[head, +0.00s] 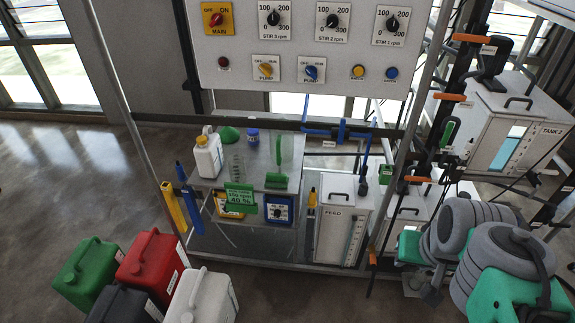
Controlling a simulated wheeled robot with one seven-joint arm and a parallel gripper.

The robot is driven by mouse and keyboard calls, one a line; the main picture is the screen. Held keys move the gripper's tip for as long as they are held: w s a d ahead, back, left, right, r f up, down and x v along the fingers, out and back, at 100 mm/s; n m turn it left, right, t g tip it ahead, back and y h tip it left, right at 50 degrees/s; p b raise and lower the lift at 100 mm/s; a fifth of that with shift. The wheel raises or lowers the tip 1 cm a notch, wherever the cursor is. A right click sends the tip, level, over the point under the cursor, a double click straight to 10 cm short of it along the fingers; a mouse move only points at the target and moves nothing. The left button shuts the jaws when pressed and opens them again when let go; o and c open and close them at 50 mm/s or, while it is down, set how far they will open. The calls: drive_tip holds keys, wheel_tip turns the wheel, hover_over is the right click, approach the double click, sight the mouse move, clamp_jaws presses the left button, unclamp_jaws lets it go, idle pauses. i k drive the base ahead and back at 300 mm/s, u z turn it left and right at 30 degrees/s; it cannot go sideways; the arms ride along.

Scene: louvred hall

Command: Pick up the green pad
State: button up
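On the bench shelf (233,178), a small green block (277,181) lies near the front edge, and a tall narrow green piece (279,150) stands just behind it. The block may be the green pad; I cannot tell whether the two are joined. A green card with white lettering (239,196) hangs at the shelf's front edge, left of the block. My folded grey and green arm fills the lower right. A small dark grey part by it (431,294) may be my gripper, well apart from the shelf; its fingers are not clear.
A white bottle (208,155), green funnel (229,134) and clear cylinder (238,166) stand left on the shelf. A control panel (310,45) overhangs it. The FEED tank (338,220) stands right. Red (150,262), green (88,268) and white (203,297) canisters stand in front, left. Floor lies free at front centre.

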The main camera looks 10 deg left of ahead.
sight(272, 181)
drive_tip(key=i, duration=1.2)
drive_tip(key=u, duration=1.7)
drive_tip(key=i, duration=0.5)
drive_tip(key=u, duration=2.3)
